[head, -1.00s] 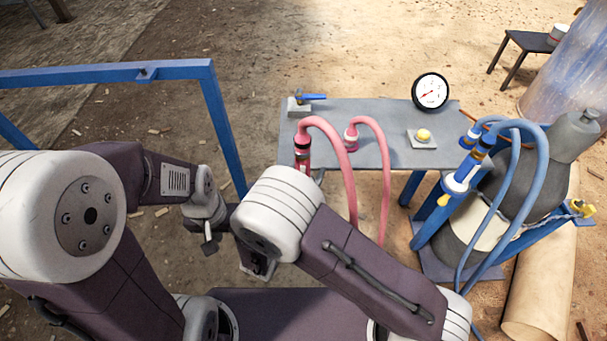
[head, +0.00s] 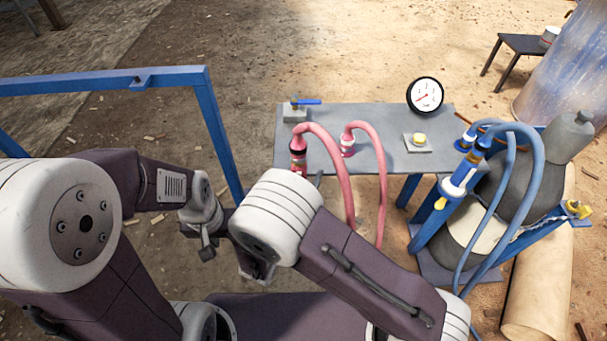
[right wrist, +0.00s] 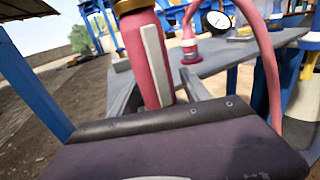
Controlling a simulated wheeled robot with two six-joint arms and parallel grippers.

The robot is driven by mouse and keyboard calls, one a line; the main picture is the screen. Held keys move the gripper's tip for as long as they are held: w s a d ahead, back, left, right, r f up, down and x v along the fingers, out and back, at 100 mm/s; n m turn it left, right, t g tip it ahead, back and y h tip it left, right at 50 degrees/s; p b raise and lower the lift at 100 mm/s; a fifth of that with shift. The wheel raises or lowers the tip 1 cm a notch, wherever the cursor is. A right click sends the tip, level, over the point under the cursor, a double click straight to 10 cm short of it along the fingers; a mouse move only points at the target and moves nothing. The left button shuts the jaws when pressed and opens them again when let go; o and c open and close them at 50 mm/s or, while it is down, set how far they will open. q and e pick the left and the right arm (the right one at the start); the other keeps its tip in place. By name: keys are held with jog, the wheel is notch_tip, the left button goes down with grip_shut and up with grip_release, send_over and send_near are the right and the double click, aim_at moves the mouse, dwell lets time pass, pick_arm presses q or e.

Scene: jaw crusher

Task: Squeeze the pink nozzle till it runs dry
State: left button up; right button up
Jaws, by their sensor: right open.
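The pink nozzle (head: 298,160) hangs at the front left of the grey table, with a pink hose curving up from its top. In the right wrist view, the nozzle (right wrist: 148,60) is a pink body with a pale strip along its side. My right gripper (right wrist: 158,92) is open, one finger on each side of the nozzle's lower part. In the head view, its grey finger (head: 318,179) shows just right of the nozzle; the rest is behind my arm. My left gripper (head: 226,220) is partly hidden behind my right arm, and its jaws cannot be made out.
The grey table (head: 385,150) carries a blue-handled valve (head: 305,102), a second pink hose fitting (head: 347,144), a yellow button (head: 419,139) and a dial gauge (head: 425,96). A blue nozzle (head: 460,178) and hoses stand right. A blue frame (head: 222,130) rises left.

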notch_tip(320, 180, up, 10)
dwell(0.3)
